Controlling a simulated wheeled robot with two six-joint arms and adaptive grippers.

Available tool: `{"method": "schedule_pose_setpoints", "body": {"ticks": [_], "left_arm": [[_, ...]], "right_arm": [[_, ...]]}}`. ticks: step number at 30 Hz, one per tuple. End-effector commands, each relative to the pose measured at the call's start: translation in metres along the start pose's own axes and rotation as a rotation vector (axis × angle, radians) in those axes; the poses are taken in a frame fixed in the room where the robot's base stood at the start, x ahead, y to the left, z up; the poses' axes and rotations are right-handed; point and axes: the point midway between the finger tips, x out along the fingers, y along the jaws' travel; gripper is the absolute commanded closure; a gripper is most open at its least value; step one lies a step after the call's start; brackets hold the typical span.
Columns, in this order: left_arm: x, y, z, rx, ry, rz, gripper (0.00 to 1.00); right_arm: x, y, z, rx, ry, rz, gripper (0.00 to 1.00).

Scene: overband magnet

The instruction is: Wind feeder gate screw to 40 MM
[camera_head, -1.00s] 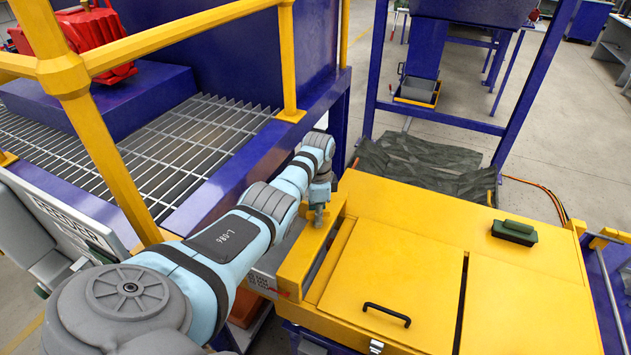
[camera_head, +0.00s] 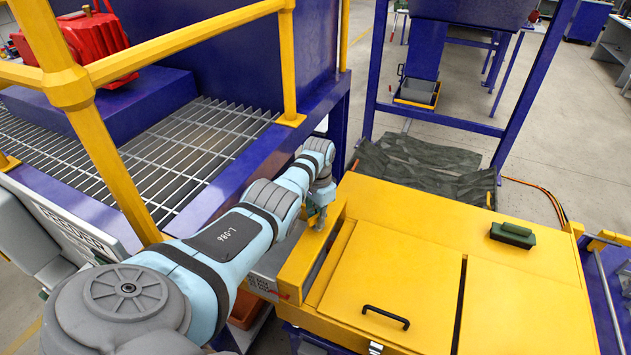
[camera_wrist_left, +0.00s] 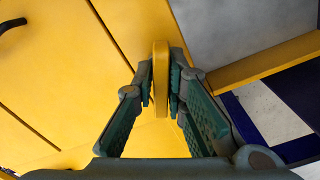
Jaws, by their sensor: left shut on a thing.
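My left gripper (camera_head: 318,217) is at the far left corner of the yellow feeder housing (camera_head: 400,245), over its raised yellow side rail (camera_head: 298,262). In the left wrist view the two green fingers (camera_wrist_left: 160,95) are shut on a narrow, rounded yellow piece (camera_wrist_left: 160,70), one finger on each side. I see this piece nearly edge-on and cannot tell if it is the gate screw's handle. In the head view my wrist hides it. No millimetre scale is readable. My right gripper is in neither view.
A black handle (camera_head: 386,315) and a dark green block (camera_head: 513,234) are on top of the housing. A yellow railing (camera_head: 190,40) and a steel grating (camera_head: 200,145) lie left of my arm. Dark sheeting (camera_head: 425,165) lies behind the housing.

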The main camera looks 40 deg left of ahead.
Motion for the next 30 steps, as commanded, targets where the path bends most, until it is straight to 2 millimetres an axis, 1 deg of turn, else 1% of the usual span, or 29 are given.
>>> {"method": "schedule_pose_setpoints", "body": {"ticks": [5, 7, 10, 12, 17, 19, 20, 21, 23, 24, 30], "left_arm": [[0.0022, 0.0005, 0.0025, -0.001, -0.008, 0.002, 1.00], [0.0018, 0.0006, 0.0026, -0.058, -0.009, 0.003, 1.00], [0.0015, 0.0006, 0.0024, -0.216, -0.009, 0.002, 1.00], [0.0020, 0.0006, 0.0024, -0.247, -0.009, 0.001, 1.00], [0.0023, 0.0006, 0.0024, -0.247, -0.009, 0.001, 1.00], [0.0019, 0.0006, 0.0023, -0.319, -0.009, 0.001, 1.00], [0.0022, 0.0006, 0.0023, -0.313, -0.009, 0.001, 0.83], [0.0023, 0.0006, 0.0024, -0.311, -0.009, 0.001, 0.77], [0.0024, 0.0004, 0.0025, -0.311, -0.009, 0.001, 0.67], [0.0024, 0.0001, 0.0027, -0.311, -0.009, 0.000, 0.65], [0.0019, -0.0024, 0.0043, -0.313, -0.009, -0.002, 0.65]], "right_arm": [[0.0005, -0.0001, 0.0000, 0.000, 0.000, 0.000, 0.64], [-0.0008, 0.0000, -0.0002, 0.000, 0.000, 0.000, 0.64], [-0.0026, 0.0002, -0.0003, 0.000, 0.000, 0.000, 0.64], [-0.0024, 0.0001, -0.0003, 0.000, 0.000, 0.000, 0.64], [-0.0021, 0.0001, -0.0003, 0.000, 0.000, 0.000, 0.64], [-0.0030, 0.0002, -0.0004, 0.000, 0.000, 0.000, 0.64], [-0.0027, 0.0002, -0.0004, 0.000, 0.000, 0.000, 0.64], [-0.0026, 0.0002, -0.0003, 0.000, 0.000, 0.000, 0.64], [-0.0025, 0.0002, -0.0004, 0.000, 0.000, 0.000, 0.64], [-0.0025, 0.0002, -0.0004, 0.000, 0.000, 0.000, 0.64], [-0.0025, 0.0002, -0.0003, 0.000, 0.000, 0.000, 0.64]]}}
